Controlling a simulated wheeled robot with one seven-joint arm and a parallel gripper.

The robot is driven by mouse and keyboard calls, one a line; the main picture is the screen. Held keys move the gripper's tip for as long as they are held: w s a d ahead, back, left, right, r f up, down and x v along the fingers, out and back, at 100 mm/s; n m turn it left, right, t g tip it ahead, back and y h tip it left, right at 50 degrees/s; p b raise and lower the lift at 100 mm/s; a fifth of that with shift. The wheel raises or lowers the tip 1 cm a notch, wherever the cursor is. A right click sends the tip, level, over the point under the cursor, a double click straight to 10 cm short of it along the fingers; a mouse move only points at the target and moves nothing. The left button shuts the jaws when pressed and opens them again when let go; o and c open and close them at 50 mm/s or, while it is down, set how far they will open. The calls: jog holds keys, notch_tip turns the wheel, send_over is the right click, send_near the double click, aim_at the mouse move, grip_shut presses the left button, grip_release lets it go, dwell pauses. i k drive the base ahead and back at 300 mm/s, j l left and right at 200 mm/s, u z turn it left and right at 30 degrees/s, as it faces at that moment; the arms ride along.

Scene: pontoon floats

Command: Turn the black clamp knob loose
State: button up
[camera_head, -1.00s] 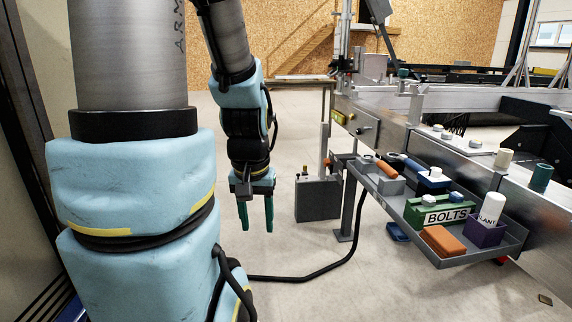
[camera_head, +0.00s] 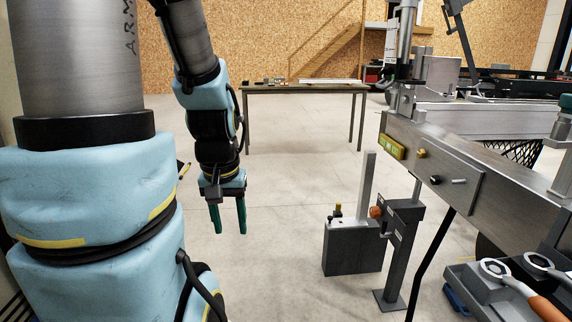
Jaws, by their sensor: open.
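A small round black knob (camera_head: 436,180) shows on the side plate of the metal beam at the right, beside a short silver pin (camera_head: 459,181). I cannot tell for sure that it is the clamp knob. My gripper (camera_head: 228,219) hangs pointing down left of centre, its two green fingers apart and empty. It is well to the left of the beam and touches nothing.
A grey box (camera_head: 352,248) with an upright bar stands on the floor, next to a dark post with an orange knob (camera_head: 376,212). A tool tray (camera_head: 465,283) juts in at lower right. A table (camera_head: 300,89) stands at the back.

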aim_at(385, 70)
jog(key=i, duration=1.95)
